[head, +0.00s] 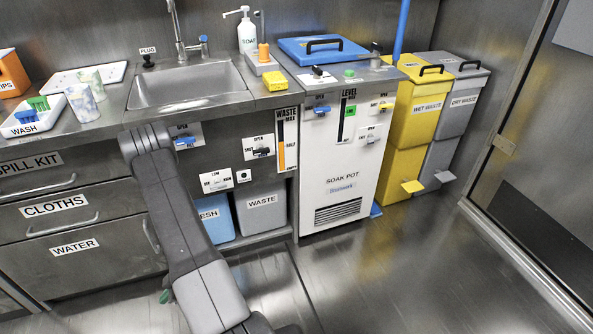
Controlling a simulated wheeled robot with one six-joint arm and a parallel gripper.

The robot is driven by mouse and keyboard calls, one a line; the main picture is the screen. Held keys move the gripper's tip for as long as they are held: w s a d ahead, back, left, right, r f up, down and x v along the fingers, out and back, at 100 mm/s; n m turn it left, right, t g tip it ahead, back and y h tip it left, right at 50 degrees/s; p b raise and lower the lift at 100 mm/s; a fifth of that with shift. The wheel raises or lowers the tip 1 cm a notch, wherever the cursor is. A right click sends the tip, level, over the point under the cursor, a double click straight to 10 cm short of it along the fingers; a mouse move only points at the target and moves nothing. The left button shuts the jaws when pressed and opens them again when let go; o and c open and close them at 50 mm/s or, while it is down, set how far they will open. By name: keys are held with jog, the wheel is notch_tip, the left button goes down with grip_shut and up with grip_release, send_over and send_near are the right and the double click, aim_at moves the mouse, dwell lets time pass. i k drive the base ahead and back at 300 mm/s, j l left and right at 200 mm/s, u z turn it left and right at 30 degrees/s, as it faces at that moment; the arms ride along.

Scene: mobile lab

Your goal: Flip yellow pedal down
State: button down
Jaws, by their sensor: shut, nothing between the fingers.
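The yellow pedal (412,186) is a small flat plate that sticks out from the lower front of the yellow WET WASTE bin (417,112). It looks roughly level, a little above the floor. The bin's lid, with a black handle, is shut. My arm rises from the bottom of the head view and bends in front of the counter, left of the bin and well apart from the pedal. I cannot see my gripper in this view. Nothing hides the pedal.
A grey DRY WASTE bin (455,115) with a grey pedal (445,177) stands right of the yellow bin. The white SOAK POT cabinet (340,160) stands left, with a blue pedal (375,209) low at its right. The floor (420,265) in front is clear.

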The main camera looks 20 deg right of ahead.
aim_at(410, 187)
jog(key=z, duration=0.65)
jog(key=i+l+z, duration=0.15)
jog(key=z, duration=0.3)
jog(key=i+l+z, duration=0.1)
jog(key=z, duration=0.35)
jog(key=i+z, duration=0.25)
jog(key=z, duration=0.2)
jog(key=i+j+z, duration=0.1)
jog(key=z, duration=0.35)
jog(key=i+j+z, duration=0.2)
jog(key=i+j, duration=0.25)
jog(key=i, duration=0.25)
jog(key=i+j+z, duration=0.2)
jog(key=i+j, duration=0.35)
jog(key=i, duration=0.1)
